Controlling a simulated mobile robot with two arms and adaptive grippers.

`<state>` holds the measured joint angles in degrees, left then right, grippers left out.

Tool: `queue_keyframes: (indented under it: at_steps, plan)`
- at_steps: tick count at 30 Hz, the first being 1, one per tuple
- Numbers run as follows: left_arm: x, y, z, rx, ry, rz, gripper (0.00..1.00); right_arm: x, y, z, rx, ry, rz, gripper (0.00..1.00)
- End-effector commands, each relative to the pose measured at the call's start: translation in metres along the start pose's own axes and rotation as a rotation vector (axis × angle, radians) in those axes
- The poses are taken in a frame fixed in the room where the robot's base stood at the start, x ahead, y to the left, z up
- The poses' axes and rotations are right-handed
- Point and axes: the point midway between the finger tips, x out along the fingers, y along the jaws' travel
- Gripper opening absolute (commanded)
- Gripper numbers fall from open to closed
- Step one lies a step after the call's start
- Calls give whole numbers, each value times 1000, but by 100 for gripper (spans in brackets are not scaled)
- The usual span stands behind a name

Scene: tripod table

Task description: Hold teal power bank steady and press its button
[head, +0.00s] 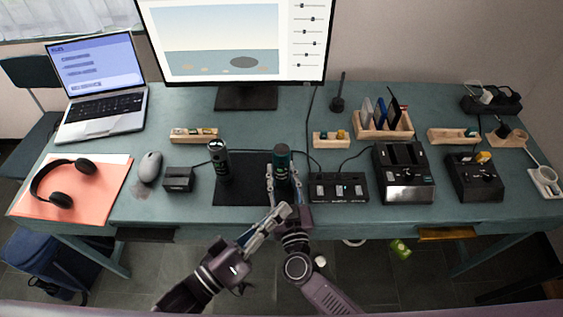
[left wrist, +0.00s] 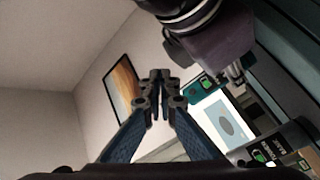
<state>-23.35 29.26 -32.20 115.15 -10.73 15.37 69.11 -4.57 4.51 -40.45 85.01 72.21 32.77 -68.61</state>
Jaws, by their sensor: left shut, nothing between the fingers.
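The teal power bank (head: 282,160) stands upright at the right part of the dark mat (head: 240,195); its top also shows in the left wrist view (left wrist: 198,90). My right gripper (head: 283,182) has a finger on each side of its lower body and appears shut on it. I cannot tell whether its base touches the mat. My left gripper (head: 284,210) is shut and empty, in front of the power bank and apart from it. In the left wrist view its closed fingertips (left wrist: 160,78) point up past the teal power bank. I cannot make out the button.
A black switch box (head: 338,188) sits close to the right, with black devices (head: 403,172) beyond. A small black box (head: 179,179) and mouse (head: 150,167) lie left. The monitor (head: 240,45) stands behind.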

Motion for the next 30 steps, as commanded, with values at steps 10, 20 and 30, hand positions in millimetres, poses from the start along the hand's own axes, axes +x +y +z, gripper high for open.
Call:
queue_keyframes:
  at_steps: [10,20,30]
  plan:
    - [21,-15,-16,2,2,0,0,0,0,0,0,0,-1,0]
    - [51,-37,-38,0,1,0,0,0,0,0,1,0,-1,0]
    - [61,-45,-45,-2,1,-1,0,0,0,0,1,0,-1,0]
